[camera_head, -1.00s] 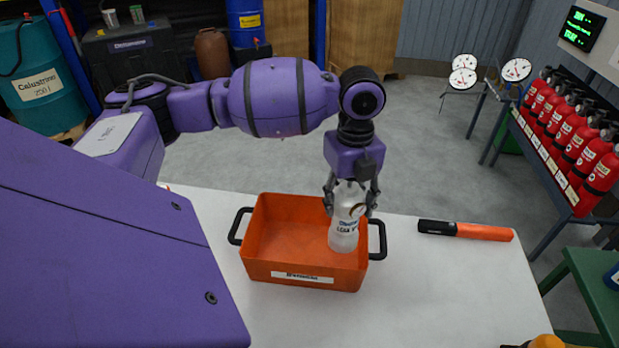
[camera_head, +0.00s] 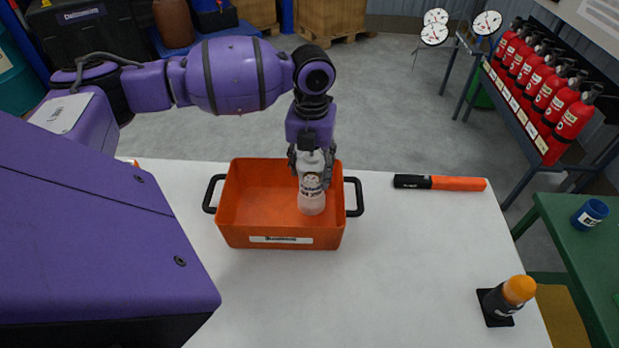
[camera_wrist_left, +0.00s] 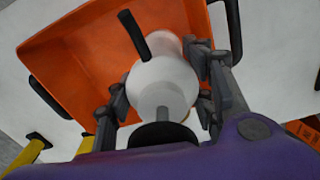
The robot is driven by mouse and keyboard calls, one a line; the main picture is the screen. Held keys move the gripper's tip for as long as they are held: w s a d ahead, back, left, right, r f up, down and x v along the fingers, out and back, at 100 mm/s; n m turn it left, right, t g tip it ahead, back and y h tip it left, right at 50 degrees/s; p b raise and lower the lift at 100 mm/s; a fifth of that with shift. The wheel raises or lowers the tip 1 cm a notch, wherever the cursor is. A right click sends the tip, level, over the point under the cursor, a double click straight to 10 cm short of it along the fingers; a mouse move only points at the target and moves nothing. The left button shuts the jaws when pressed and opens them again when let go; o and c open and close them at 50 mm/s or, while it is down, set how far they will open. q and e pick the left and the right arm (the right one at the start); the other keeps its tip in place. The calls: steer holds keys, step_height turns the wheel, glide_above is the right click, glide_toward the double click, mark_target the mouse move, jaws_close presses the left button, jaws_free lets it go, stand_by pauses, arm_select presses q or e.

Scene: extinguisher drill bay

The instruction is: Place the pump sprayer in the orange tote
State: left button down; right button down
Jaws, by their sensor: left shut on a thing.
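The orange tote (camera_head: 258,228) stands on the white table, with a black handle at each side and a white label on its front. My left gripper (camera_head: 312,166) is shut on the pump sprayer (camera_head: 312,200), a white bottle with printed text. The sprayer is upright in the right part of the tote's opening. I cannot tell whether its base touches the tote floor. In the left wrist view the sprayer (camera_wrist_left: 160,85) sits between the fingers, with the orange tote (camera_wrist_left: 75,70) around it. My right gripper is not in view.
A black and orange baton-like item (camera_head: 440,183) lies right of the tote. An orange-capped dark bottle (camera_head: 508,297) stands on a black pad at the front right. Red extinguishers (camera_head: 540,80) line a rack at the right. The table (camera_head: 400,260) right of the tote is mostly clear.

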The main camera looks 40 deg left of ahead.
arm_select(q)
steer(key=shift+f, duration=2.15)
steer(key=shift+f, duration=0.15)
steer(key=c, duration=0.8)
jaws_free()
steer(key=shift+f, duration=0.1)
step_height(320, 180, up, 12)
steer(key=shift+r, duration=0.15)
